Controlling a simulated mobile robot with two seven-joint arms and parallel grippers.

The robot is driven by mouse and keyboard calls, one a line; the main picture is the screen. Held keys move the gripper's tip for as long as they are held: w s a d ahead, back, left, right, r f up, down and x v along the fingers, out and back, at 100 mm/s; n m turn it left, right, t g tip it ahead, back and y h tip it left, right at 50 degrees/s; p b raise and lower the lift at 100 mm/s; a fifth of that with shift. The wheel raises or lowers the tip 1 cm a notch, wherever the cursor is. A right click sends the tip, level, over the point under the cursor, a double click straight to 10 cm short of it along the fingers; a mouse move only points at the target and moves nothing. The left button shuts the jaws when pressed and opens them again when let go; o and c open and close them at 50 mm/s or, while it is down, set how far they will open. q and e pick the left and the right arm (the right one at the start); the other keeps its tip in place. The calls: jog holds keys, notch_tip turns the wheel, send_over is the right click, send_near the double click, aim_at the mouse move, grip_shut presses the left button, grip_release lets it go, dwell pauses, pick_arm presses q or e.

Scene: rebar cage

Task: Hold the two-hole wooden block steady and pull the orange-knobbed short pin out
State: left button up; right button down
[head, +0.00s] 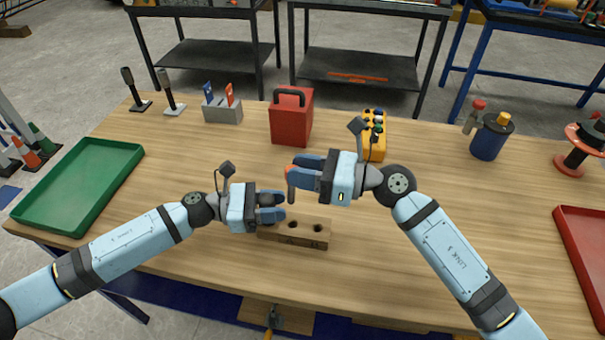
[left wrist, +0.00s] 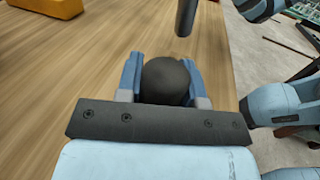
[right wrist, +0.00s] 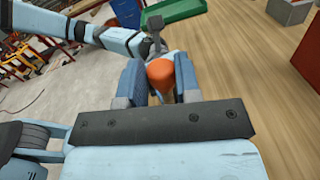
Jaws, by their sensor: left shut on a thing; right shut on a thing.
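The wooden block (head: 308,239) lies on the table with two dark open holes in its top. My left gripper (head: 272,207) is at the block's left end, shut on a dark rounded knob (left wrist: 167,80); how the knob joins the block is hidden. My right gripper (head: 301,178) is above the block, shut on the orange-knobbed short pin (head: 291,192). The orange knob (right wrist: 160,70) sits between its fingers in the right wrist view. The pin hangs roughly upright, and its lower end appears clear above the block. The pin's dark shaft also shows in the left wrist view (left wrist: 187,18).
A green tray (head: 134,183) is at left and a red tray (head: 562,235) at right. A red box (head: 291,120), a yellow box with knobs (head: 381,150), a grey holder (head: 222,113) and a blue canister (head: 487,141) stand behind. The table between block and red tray is mostly clear.

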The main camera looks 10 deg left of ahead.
jog(key=shift+r, duration=1.6)
pick_arm(q)
jog(key=o, duration=1.1)
jog(key=v, duration=1.2)
jog(key=shift+s, duration=0.15)
pick_arm(e)
jog(key=shift+s+f, duration=0.1)
